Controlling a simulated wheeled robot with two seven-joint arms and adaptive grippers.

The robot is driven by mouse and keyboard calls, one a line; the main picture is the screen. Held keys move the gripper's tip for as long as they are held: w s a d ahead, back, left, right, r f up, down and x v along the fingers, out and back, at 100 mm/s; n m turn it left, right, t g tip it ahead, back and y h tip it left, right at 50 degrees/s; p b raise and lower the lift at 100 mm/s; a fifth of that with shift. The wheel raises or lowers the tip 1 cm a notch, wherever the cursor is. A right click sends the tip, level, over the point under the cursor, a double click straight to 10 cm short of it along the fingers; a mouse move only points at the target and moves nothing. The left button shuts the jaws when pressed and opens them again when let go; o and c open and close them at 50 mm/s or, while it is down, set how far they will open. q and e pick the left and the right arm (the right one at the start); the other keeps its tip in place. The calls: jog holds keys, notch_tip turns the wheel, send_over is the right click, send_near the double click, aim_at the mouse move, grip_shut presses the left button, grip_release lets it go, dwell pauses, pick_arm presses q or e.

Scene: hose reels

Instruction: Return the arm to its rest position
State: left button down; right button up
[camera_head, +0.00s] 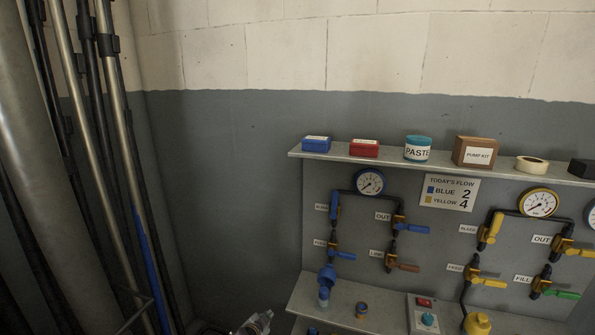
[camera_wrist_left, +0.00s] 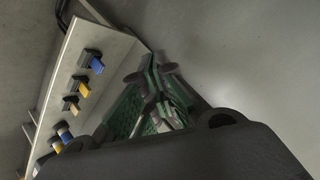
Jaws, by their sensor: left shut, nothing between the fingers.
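My left gripper (camera_head: 257,322) shows at the bottom edge in the head view, left of the lower shelf and apart from it; most of it is cut off. In the left wrist view its fingers (camera_wrist_left: 155,105) are together with nothing between them. The dark wrist housing covers the lower part of that view. My right gripper is in neither view.
A valve panel (camera_head: 385,215) stands on the right, with gauges and blue and yellow valve handles. Its upper shelf (camera_head: 450,163) carries several boxes and a tape roll. A lower shelf (camera_head: 340,305) juts out. Pipes (camera_head: 75,150) stand on the left; grey wall (camera_head: 215,190) lies between.

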pick_arm(q)
jog(key=s+a+f+n+g+y, duration=0.15)
jog(key=s+a+f, duration=0.25)
jog(key=s+f, duration=0.5)
jog(key=s+a+f+n+g, duration=0.25)
jog(key=s+a+f, duration=0.25)
jog(key=s+f, duration=0.3)
jog(key=s+a+f+n+g+y, duration=0.15)
jog(key=s+a+f, duration=0.25)
jog(key=s+f, duration=0.5)
jog(key=s+f+n+g, duration=0.1)
jog(key=s+f, duration=0.4)
jog(key=s, duration=1.4)
jog(key=s+a+f+n+g, duration=0.1)
jog(key=s+f+g, duration=0.2)
jog(key=s, duration=1.7)
notch_tip(320, 180, down, 2)
jog(key=shift+f, duration=0.1)
jog(key=shift+g, duration=0.25)
